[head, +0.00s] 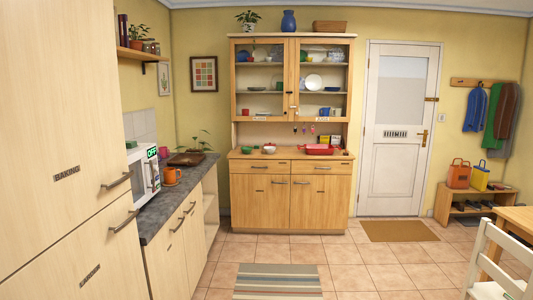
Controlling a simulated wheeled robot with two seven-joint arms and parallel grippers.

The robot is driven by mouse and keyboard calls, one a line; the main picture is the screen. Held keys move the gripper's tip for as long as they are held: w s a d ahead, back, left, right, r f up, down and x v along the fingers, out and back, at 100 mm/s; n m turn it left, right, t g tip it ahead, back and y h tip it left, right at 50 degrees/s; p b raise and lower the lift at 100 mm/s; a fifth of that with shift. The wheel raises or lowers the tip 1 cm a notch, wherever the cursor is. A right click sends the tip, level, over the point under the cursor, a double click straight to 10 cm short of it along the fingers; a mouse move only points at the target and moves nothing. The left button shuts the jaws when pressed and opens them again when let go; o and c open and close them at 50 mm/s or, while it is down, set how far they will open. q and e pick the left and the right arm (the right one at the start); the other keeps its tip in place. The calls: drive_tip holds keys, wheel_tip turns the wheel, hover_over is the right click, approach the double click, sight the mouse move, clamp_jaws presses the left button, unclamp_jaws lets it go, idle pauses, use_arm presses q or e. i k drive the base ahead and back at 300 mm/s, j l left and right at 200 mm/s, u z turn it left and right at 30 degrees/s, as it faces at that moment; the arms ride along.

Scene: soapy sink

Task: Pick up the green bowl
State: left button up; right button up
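A small green bowl-shaped item (246,150) sits on the left part of the wooden hutch's worktop, against the far wall. It is small in the picture, so I cannot be sure of its exact shape. Small red and white dishes (269,149) are just to its right. Another low, dark greenish dish (257,88) shows behind the glass on the lower left shelf of the hutch. Neither of my grippers is in view.
The wooden hutch (290,195) has shut lower doors and glazed upper doors. A red dish (319,149) stands on its worktop. A grey counter (160,215) with a microwave runs along the left. A striped rug (278,281) lies on open tiled floor. A white chair (490,265) is at right.

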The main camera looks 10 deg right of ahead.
sight(247, 151)
drive_tip(key=i+l+z, duration=0.35)
drive_tip(key=i, duration=0.6)
drive_tip(key=i+z, duration=0.35)
drive_tip(key=i, duration=2.45)
drive_tip(key=l, duration=0.05)
